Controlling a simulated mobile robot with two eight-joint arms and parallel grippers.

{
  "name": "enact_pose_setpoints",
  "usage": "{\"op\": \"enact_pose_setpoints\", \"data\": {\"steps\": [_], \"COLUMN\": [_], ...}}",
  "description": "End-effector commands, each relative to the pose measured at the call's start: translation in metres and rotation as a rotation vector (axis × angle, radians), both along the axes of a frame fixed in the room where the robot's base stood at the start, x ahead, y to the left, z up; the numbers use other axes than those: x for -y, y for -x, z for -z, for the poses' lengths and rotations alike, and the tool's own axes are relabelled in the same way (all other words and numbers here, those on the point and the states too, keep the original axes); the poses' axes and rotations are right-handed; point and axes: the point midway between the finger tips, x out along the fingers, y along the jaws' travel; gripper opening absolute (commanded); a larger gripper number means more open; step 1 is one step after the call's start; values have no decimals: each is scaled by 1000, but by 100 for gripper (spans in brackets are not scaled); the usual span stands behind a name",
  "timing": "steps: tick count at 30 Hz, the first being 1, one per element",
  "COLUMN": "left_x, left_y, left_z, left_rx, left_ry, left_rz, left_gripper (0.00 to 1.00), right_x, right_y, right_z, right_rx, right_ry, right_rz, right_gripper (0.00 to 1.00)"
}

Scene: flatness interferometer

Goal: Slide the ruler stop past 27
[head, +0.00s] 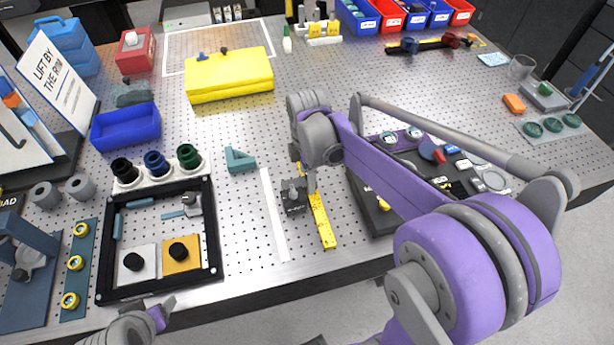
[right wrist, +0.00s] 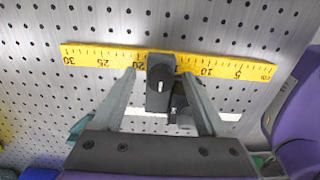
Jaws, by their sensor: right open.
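The yellow ruler (right wrist: 100,57) lies on the perforated table; its printed numbers run from 30 at the left to 5 at the right in the right wrist view. The dark ruler stop (right wrist: 160,85), with a round black knob, sits across it between the 20 and 10 marks. In the head view the ruler (head: 322,222) and stop (head: 294,197) are near the front edge. My right gripper (right wrist: 162,86) is open, one finger on each side of the stop, with gaps visible. My left gripper (head: 150,318) shows partly at the lower left; its fingers are unclear.
A white strip (head: 272,215) lies left of the ruler. A black-framed tray (head: 216,245) stands farther left, with a teal angle block (head: 240,160) behind it. A dark case lies to the right, partly hidden by my right arm. A yellow box (head: 230,78) is farther back.

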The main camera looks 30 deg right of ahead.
Motion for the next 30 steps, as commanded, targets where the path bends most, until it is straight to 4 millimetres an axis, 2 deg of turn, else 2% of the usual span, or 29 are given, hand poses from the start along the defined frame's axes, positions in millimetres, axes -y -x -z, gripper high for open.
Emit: {"op": "enact_pose_setpoints", "data": {"steps": [3, 12, 24, 30], "left_x": [0, 0, 0, 0], "left_y": [0, 0, 0, 0], "left_z": [1, 1, 1, 1], "left_rx": [-1, -1, -1, -1], "left_ry": [0, 0, 0, 0], "left_rz": [0, 0, 0, 0], "left_gripper": [64, 64, 64, 64], "right_x": [0, 0, 0, 0], "right_y": [0, 0, 0, 0], "right_z": [8, 9, 9, 9], "right_rx": [0, 0, 0, 0], "right_ry": [0, 0, 0, 0], "right_rz": [0, 0, 0, 0], "right_gripper": [75, 73, 1, 0]}}
